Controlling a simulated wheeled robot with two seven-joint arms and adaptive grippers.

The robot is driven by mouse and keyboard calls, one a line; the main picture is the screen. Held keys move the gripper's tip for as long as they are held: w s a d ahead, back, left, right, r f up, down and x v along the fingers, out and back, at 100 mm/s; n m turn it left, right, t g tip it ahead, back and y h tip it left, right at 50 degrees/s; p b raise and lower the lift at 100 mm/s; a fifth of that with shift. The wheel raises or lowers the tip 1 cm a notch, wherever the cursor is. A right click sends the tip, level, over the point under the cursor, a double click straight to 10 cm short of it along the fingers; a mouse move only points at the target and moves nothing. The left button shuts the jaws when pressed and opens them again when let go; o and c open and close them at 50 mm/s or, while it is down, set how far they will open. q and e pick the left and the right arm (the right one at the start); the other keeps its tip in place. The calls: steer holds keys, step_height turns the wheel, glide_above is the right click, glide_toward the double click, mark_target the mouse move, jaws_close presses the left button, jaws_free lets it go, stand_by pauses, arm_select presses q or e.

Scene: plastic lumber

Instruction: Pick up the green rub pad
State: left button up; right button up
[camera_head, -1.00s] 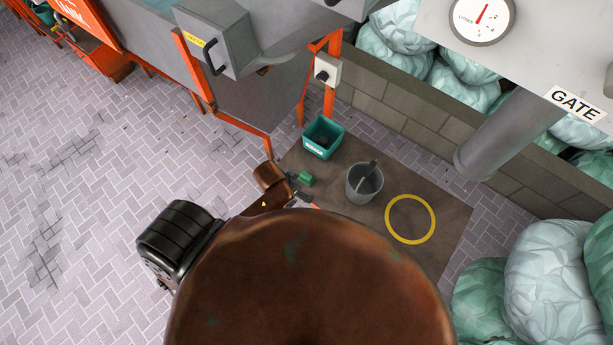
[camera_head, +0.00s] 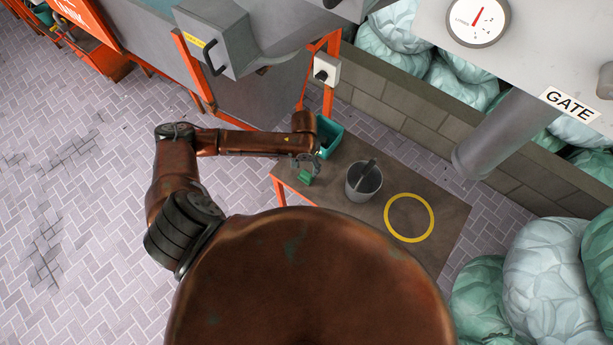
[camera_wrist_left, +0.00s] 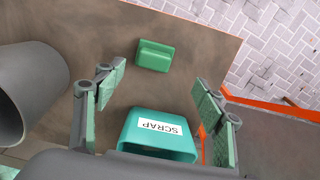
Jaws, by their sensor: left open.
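The green rub pad (camera_head: 305,177) lies on the brown table (camera_head: 430,259) near its left edge. In the left wrist view the pad (camera_wrist_left: 155,56) shows whole, a small green block with a raised grip, beyond the fingertips and apart from them. My left gripper (camera_head: 303,166) is over the table beside the pad, partly hidden by its own wrist in the head view. In the left wrist view the gripper (camera_wrist_left: 160,85) is open and empty, its fingers wide apart. My right gripper is not in view.
A teal bin (camera_head: 330,138) labelled SCRAP (camera_wrist_left: 160,128) stands close to the left gripper. A grey bucket (camera_head: 363,182) with a tool in it stands right of the pad. A yellow ring (camera_head: 409,240) marks the clear right part of the table.

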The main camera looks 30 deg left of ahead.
mark_target(306, 175)
arm_select(q)
steer(key=f, duration=0.4)
steer(key=d+f, duration=0.1)
steer(key=f, duration=0.1)
steer(key=shift+s+f+b, duration=0.15)
steer(key=shift+f+b, duration=0.1)
steer(key=shift+b, duration=0.1)
steer(key=shift+f, duration=0.2)
steer(key=shift+c, duration=0.2)
steer(key=c, duration=0.8)
steer(key=shift+s, duration=0.1)
steer(key=c, duration=0.6)
